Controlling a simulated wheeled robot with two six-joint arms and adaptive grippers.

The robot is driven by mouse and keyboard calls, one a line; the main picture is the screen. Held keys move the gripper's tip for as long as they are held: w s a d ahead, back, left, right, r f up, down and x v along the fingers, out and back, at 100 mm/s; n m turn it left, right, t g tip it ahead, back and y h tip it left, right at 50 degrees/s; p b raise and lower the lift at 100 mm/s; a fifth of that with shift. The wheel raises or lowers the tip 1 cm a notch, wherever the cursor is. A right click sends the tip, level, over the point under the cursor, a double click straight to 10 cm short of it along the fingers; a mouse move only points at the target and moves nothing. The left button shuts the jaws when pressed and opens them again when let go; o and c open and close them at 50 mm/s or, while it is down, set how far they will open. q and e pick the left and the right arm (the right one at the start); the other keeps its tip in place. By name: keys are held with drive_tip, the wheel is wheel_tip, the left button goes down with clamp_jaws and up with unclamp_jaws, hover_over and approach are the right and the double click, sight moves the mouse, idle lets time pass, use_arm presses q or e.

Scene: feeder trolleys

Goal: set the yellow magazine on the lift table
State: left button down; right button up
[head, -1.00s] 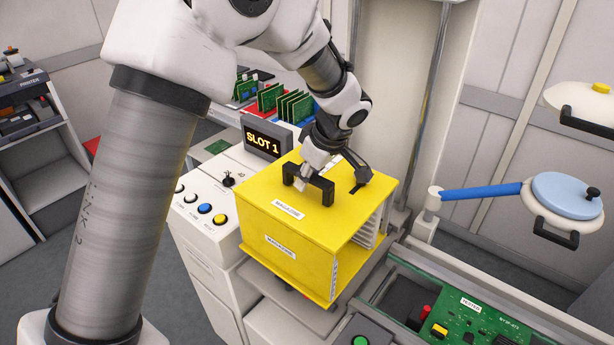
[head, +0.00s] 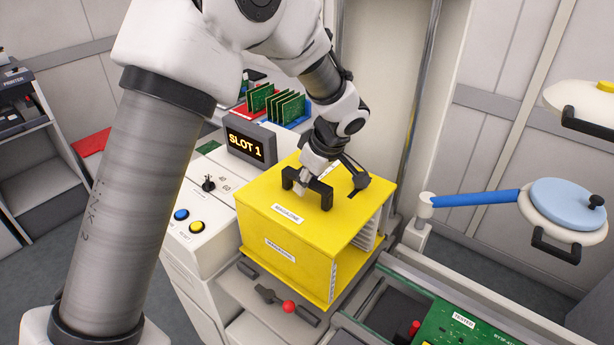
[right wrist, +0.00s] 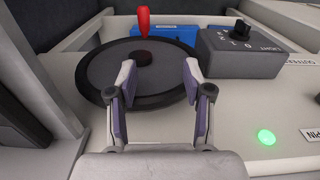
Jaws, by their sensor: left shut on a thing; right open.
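The yellow magazine (head: 286,235) is upright in the middle of the head view, with a black handle on top and board slots on its right side. My left gripper (head: 305,185) is shut on that handle from above. The lift table's surface is mostly hidden; a grey ledge with a red-knobbed lever (head: 288,306) shows in front of the magazine. I cannot tell whether the magazine's bottom touches what is under it. My right gripper (right wrist: 160,100) is open and empty in the right wrist view, above a black round disc (right wrist: 140,72).
A panel with a SLOT 1 display (head: 246,145) and buttons (head: 188,220) stands left of the magazine. A rail with a green board (head: 470,330) lies at front right. A blue arm (head: 475,198) reaches in at right. A dark knob box (right wrist: 243,50) stands beside the disc.

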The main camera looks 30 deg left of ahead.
use_arm(q)
drive_tip(key=shift+w+f, duration=0.2)
drive_tip(key=shift+f, duration=0.35)
drive_tip(key=shift+s, duration=0.15)
drive_tip(key=shift+r, duration=0.1)
drive_tip(key=shift+b, duration=0.3)
drive_tip(key=shift+d, duration=0.1)
drive_tip(key=shift+b, duration=0.3)
